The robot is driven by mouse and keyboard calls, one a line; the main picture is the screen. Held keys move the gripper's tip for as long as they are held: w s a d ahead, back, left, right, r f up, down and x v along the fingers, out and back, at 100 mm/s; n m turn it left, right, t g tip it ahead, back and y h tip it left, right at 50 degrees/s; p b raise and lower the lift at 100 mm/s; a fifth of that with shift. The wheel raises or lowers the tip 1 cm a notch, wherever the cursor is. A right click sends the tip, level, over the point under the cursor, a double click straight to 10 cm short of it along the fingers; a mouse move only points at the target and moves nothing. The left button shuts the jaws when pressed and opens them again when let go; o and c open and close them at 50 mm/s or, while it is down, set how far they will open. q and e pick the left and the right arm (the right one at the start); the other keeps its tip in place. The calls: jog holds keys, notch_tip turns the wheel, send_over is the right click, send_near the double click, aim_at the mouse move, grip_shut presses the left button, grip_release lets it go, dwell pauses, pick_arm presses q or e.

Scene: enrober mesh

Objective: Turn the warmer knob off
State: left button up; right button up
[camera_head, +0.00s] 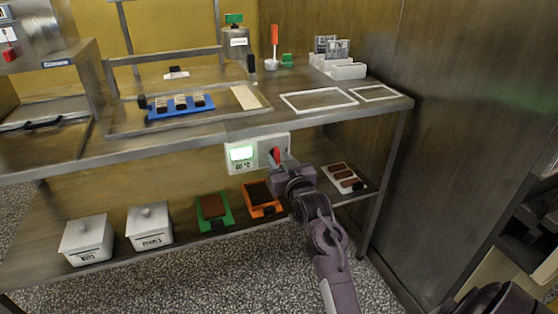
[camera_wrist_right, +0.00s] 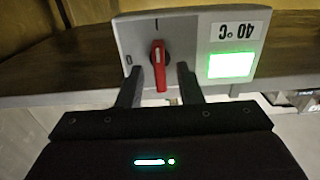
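The warmer knob (camera_wrist_right: 159,65) is red and sits on a white control box (camera_wrist_right: 125,35), which appears upside down in the right wrist view. The knob lies along the line to the "I" mark; the "0" mark is to its left. My right gripper (camera_wrist_right: 160,76) is open, with one finger on each side of the knob and visible gaps between. In the head view the knob (camera_head: 276,155) shows on the box (camera_head: 232,165) under the counter's front edge, with my right gripper (camera_head: 279,164) right at it. The display is lit green, beside "40 °C". My left gripper is not in view.
The counter (camera_head: 200,129) overhangs a lower shelf (camera_head: 185,240). The shelf holds white lidded tubs (camera_head: 88,240), a green tray (camera_head: 229,215), an orange tray (camera_head: 264,211) and a white tray (camera_head: 340,170) of brown bars. A blue tray (camera_head: 160,114) stands on the counter.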

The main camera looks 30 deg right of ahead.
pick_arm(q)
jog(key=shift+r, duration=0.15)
pick_arm(e)
jog(key=shift+w, duration=0.3)
grip_shut()
